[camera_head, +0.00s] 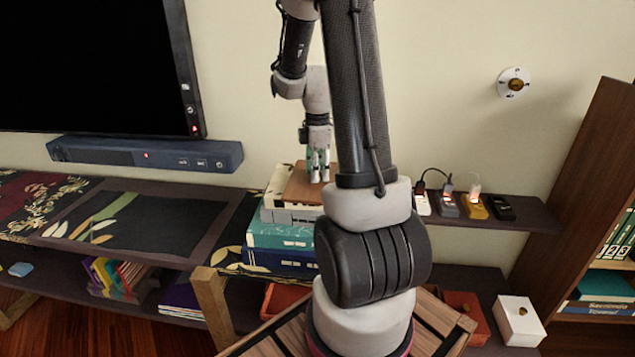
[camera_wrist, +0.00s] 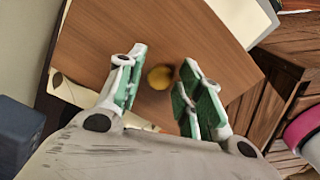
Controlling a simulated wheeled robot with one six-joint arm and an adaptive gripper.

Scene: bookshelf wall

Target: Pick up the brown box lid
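The brown box lid (camera_head: 299,188) lies on top of a stack of books and pale boxes on the low shelf. In the wrist view the lid (camera_wrist: 130,25) fills much of the picture, with a round gold knob (camera_wrist: 160,77) on it. My gripper (camera_head: 318,172) points down over the lid. In the wrist view my gripper (camera_wrist: 161,70) is open, with the knob between its two green-padded fingers. A gap shows on both sides of the knob. I cannot tell how far the fingertips are above the lid. My arm hides the lid's right part in the head view.
The stack's teal book (camera_head: 278,234) lies under pale boxes. A soundbar (camera_head: 145,154) and TV (camera_head: 95,65) are to the left. Several small devices with cables, including a yellow one (camera_head: 474,207), sit on the shelf at right. A white box (camera_head: 518,321) stands lower right.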

